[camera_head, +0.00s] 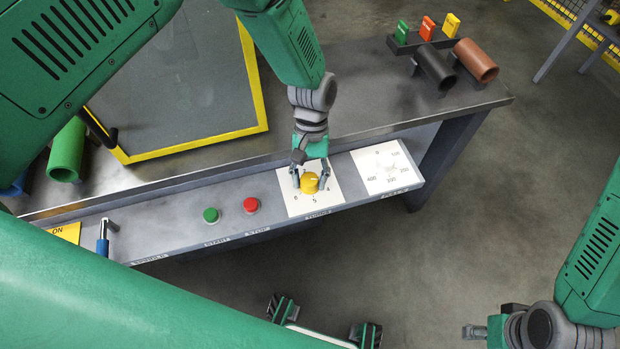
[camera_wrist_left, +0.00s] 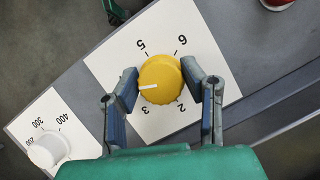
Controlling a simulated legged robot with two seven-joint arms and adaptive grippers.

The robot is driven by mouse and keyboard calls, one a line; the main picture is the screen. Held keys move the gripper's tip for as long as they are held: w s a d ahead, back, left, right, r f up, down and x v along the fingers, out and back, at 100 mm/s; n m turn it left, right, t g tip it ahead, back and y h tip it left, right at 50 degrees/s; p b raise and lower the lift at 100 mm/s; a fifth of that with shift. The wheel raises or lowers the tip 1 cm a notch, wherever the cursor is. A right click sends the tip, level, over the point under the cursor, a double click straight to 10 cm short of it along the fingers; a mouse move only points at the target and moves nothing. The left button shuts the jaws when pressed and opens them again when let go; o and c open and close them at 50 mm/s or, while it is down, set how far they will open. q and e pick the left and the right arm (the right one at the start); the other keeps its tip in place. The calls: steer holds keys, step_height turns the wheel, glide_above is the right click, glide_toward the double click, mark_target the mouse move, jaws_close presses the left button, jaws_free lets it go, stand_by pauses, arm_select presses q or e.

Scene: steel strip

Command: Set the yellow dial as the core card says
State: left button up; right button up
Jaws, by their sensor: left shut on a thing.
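The yellow dial (camera_head: 310,185) sits on a white numbered plate (camera_head: 325,198) on the low front ledge. In the left wrist view the yellow dial (camera_wrist_left: 161,78) has a white pointer mark aimed left, between the printed 5 and 3. The left finger covers the plate there, so no number shows. 6 and 2 are readable. My left gripper (camera_head: 309,180) is shut on the dial, with a finger on either side. My right gripper (camera_head: 474,332) is at the lower right, away from the ledge; its opening is unclear. I cannot make out a core card.
A white dial (camera_wrist_left: 47,150) with a scale in hundreds is beside the yellow one. Green (camera_head: 210,215) and red (camera_head: 251,205) buttons and a blue-handled lever (camera_head: 103,244) are left.

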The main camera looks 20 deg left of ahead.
arm_select(q)
steer(key=shift+w+m+y, duration=0.3)
steer(key=shift+w+m, duration=0.05)
steer(key=shift+m, duration=0.35)
steer(key=shift+r, duration=0.1)
steer(key=o, duration=1.1)
steer(key=shift+o, duration=0.2)
steer(key=shift+s, duration=0.1)
